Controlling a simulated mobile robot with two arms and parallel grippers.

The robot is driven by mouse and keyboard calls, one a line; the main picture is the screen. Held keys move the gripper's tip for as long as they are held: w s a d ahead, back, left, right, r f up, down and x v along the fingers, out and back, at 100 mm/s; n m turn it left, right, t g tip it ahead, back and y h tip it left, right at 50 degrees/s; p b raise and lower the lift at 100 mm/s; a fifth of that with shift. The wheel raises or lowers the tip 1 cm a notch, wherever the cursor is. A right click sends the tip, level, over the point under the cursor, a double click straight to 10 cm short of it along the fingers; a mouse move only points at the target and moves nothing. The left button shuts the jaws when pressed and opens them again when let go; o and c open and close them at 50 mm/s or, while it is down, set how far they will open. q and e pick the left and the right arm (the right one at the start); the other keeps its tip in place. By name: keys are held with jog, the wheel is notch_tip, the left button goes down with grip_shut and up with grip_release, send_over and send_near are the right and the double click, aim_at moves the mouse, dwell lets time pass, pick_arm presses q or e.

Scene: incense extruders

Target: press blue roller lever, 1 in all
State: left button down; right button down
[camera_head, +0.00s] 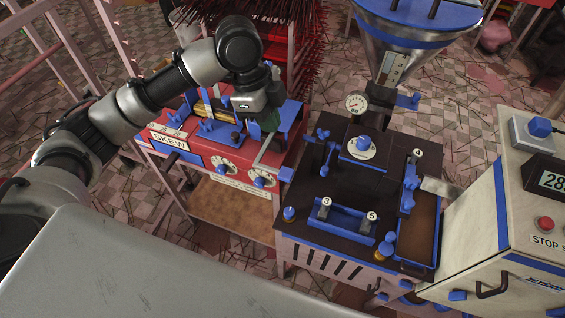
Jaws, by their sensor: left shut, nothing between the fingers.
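My left arm comes in from the left, and my left gripper (268,122) points down over the red machine (205,152) marked "SKEW". The gripper is shut with nothing in it, and its fingertips are partly hidden by its own body. Blue parts stand on the red machine: a blue bracket (212,131) left of the gripper and a blue upright plate (291,117) right of it. I cannot tell for sure which blue part is the roller lever, or whether the fingers touch one. My right gripper is not in view.
The dark-topped extruder (340,180) with blue fittings stands to the right, with a steel funnel (402,45) and a gauge (357,103) behind. A pale control cabinet (475,225) with a red stop button (545,223) stands far right. Red bristly bundles (300,50) rise behind the red machine.

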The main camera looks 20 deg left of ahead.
aim_at(280, 175)
pick_arm(q)
jog(key=shift+f, duration=0.1)
jog(key=x, duration=0.4)
jog(key=p+x, duration=0.1)
jog(key=x, duration=0.3)
jog(key=p+x, duration=0.1)
jog(key=x, duration=0.3)
jog(key=shift+a+f, duration=0.2)
jog(key=shift+f, duration=0.8)
jog(key=shift+s+f+t, duration=0.35)
jog(key=shift+f+t, duration=0.35)
jog(key=shift+f, duration=0.2)
jog(key=shift+s+f+t+b, duration=0.1)
jog(key=shift+f+t+b, duration=0.2)
jog(key=shift+f+t, duration=0.45)
jog(key=shift+f, duration=0.6)
jog(key=shift+s, duration=0.1)
